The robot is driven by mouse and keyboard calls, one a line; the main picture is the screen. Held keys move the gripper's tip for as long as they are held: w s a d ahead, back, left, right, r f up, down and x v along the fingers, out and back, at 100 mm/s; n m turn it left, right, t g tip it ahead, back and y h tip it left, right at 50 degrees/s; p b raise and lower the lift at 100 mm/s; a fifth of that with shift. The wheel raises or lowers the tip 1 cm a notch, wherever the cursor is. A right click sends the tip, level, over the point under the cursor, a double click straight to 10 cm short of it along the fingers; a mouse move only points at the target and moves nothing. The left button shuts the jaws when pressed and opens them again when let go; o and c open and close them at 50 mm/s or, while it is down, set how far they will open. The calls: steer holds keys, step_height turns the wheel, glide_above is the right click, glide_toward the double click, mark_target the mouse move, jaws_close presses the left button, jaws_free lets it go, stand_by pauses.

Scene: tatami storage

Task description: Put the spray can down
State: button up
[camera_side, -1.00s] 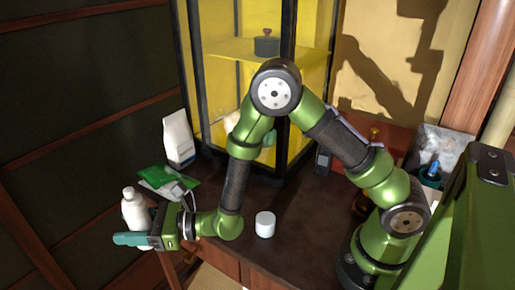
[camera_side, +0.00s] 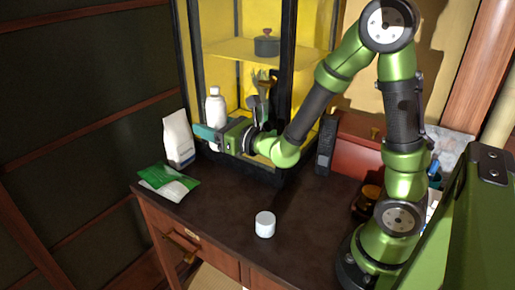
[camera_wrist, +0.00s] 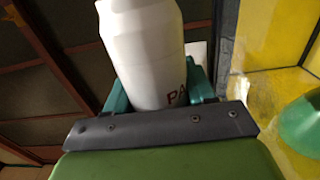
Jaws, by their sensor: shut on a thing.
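The spray can is a white bottle-shaped can (camera_side: 215,106) with a narrow top, held upright in the side view. My gripper (camera_side: 206,134) has teal fingers and is shut on its lower part. It holds the can in front of the left part of the yellow-backed cabinet, above desk height. In the wrist view the white can (camera_wrist: 146,50) rises between the teal fingers, with dark letters partly visible near its base. The can's bottom is hidden by the gripper.
The cabinet has a yellow shelf (camera_side: 240,49) with a dark pot (camera_side: 267,43). A white jar (camera_side: 265,224) stands near the front. The dark desk's middle (camera_side: 225,210) is clear.

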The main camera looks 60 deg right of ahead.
steer(key=a+f+n+g+y, duration=0.1)
steer(key=a+f+n+y, duration=0.1)
steer(key=a+f, duration=0.35)
steer(key=a+f+n+y, duration=0.1)
steer(key=a+f+y, duration=0.15)
steer(key=a, duration=0.65)
steer(key=a+f+n+g+y, duration=0.1)
steer(key=a+f+n+y, duration=0.2)
steer(key=a, duration=0.4)
steer(key=m, duration=0.1)
glide_above(216, 200)
steer(key=f, duration=0.7)
steer(key=shift+a, duration=0.2)
steer(key=shift+d+f, duration=0.2)
steer(key=shift+f, duration=0.1)
steer(key=o, duration=1.3)
steer(key=shift+f, duration=0.1)
steer(key=shift+c, duration=0.2)
